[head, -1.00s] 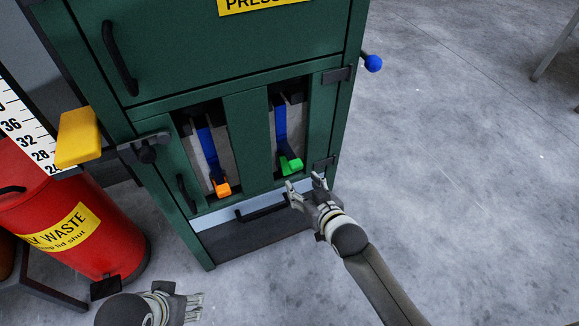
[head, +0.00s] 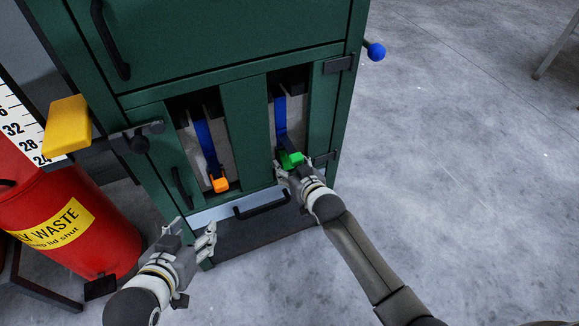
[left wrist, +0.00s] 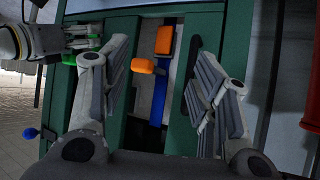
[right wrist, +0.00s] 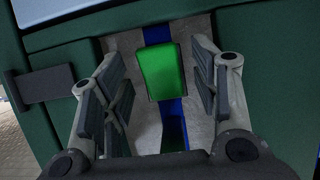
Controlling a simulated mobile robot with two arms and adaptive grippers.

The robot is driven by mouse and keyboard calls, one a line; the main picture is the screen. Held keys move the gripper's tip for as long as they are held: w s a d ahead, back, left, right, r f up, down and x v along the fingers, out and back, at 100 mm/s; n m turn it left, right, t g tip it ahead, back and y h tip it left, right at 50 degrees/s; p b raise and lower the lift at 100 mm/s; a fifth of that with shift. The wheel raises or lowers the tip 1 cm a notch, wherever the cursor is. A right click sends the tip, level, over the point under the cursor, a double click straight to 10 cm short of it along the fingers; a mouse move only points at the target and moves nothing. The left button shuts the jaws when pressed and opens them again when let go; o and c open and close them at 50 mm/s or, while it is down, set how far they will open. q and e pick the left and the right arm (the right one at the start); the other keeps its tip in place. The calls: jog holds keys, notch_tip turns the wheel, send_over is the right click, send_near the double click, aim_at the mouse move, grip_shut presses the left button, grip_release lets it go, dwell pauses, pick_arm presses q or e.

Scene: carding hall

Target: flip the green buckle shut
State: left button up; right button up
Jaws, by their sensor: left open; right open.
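The green buckle (head: 291,160) sits on a blue strap (head: 280,118) in the right-hand opening of the green cabinet. My right gripper (head: 292,173) is open, right at the buckle in the head view. In the right wrist view the green buckle (right wrist: 160,70) shows between the two spread fingers, with a gap on either side. Its lever stands out from the strap. My left gripper (head: 196,232) is open and empty, low in front of the cabinet's left side. In the left wrist view the green buckle (left wrist: 68,59) is partly hidden by my right gripper.
An orange buckle (head: 220,184) on its own blue strap is in the left opening. A green post (head: 245,130) separates the openings. A black handle (head: 262,205) lies below. A red waste bin (head: 75,225) and yellow block (head: 67,125) are at left.

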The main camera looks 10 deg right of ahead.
pick_arm(q)
jog(key=shift+w+d+r+t+h, duration=0.15)
jog(key=shift+w+d+r+t, duration=0.05)
jog(key=shift+w+r+t, duration=0.25)
jog(key=shift+w+d+r+t+h, duration=0.15)
jog(key=shift+w+r+t, duration=0.15)
jog(key=shift+r, duration=0.2)
pick_arm(e)
jog(key=shift+w+a+f, duration=0.15)
jog(key=shift+w+f, duration=0.05)
jog(key=shift+w, duration=0.4)
jog(key=shift+f, duration=0.1)
jog(key=c, duration=1)
